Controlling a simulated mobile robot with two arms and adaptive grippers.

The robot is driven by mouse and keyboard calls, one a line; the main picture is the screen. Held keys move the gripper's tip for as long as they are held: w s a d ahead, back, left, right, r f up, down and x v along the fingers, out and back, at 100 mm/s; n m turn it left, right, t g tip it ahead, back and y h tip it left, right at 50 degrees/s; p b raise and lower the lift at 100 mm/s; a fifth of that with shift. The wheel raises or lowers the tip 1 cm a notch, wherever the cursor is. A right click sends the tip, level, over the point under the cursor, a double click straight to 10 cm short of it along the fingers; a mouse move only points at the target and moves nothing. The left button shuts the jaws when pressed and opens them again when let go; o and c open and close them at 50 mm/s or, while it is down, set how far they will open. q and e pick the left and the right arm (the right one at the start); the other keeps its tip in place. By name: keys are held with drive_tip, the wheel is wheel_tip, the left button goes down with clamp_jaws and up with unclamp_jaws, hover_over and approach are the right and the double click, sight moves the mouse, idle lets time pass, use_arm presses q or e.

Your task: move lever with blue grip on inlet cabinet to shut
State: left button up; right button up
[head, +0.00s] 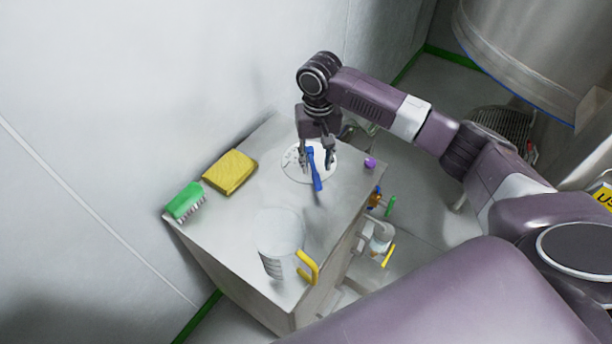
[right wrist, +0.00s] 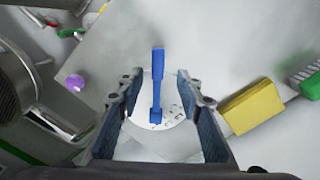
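The lever with the blue grip (head: 315,170) sits on a round white dial plate (head: 294,172) on top of the inlet cabinet (head: 243,259). In the head view the grip points toward the front of the cabinet top. In the right wrist view the blue lever (right wrist: 157,82) stands between the fingers, with a gap on each side, over the marked plate (right wrist: 172,137). My right gripper (head: 317,160) is open above the dial, reaching down. It also shows in the right wrist view (right wrist: 157,92). The plate's markings are too small to read. My left gripper is not in view.
On the cabinet top are a yellow sponge (head: 230,172), a green brush (head: 185,202), a clear jug with a yellow handle (head: 281,236) and a purple knob (head: 370,163). Pipes and small coloured valve handles (head: 388,256) stick out from the cabinet's right side. A wall stands behind.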

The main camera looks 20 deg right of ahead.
sight(317, 179)
drive_tip(key=f, duration=0.4)
drive_tip(key=shift+s+d+f+p, duration=0.1)
drive_tip(key=shift+d+f+p, duration=0.1)
drive_tip(key=shift+d+p, duration=0.2)
drive_tip(key=shift+a+f, duration=0.3)
drive_tip(key=shift+f, duration=0.45)
drive_tip(key=shift+d, duration=0.1)
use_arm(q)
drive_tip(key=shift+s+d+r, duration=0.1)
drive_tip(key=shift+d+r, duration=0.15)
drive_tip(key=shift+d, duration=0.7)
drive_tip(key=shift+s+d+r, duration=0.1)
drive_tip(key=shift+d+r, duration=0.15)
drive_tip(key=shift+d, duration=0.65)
use_arm(e)
clamp_jaws()
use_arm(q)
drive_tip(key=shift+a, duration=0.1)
